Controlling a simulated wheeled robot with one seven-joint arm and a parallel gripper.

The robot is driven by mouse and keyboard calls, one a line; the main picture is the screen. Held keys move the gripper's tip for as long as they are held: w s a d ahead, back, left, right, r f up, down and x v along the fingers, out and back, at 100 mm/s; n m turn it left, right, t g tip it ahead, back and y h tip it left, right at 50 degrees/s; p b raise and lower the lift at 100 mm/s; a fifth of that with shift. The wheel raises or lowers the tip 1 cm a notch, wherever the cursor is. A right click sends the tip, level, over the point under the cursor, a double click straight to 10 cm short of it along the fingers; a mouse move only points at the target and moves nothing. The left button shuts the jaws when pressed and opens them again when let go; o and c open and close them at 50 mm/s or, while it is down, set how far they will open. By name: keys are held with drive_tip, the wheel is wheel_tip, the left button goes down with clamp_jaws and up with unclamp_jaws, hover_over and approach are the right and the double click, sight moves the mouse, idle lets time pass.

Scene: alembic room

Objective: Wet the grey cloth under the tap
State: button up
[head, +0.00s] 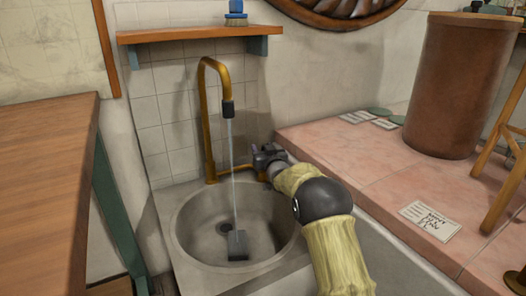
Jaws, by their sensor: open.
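A brass gooseneck tap (205,115) stands behind the round basin (185,250), and a thin stream of water (233,170) falls from its dark nozzle. A small dark grey piece, seemingly the grey cloth (237,245), lies in the basin where the stream comes down. My gripper (262,160) is open, above the basin's back right rim, close to the lower brass part of the tap. I cannot tell whether it touches the tap. Its fingers are small and partly hidden by the wrist.
A pink tiled counter (345,155) with a large brown cylinder (458,85) and a written card (430,220) lies at the right. A wooden shelf (190,34) with a blue brush (236,14) hangs above the tap. A wooden table (45,190) stands at the left.

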clamp_jaws()
drive_tip(key=p, duration=0.3)
drive_tip(key=shift+w+a+r+g+p, duration=0.1)
drive_tip(key=shift+w+r+g+p, duration=0.1)
drive_tip(key=shift+r+g+p, duration=0.15)
drive_tip(key=p, duration=0.2)
drive_tip(key=g+p, duration=0.1)
drive_tip(key=shift+w+a+f+h+p, duration=0.15)
drive_tip(key=shift+w+f+h+p, duration=0.05)
drive_tip(key=shift+w+h+p, duration=0.15)
drive_tip(key=shift+f+p, duration=0.15)
drive_tip(key=shift+p, duration=0.25)
drive_tip(key=shift+f, duration=0.1)
drive_tip(key=shift+a, duration=0.1)
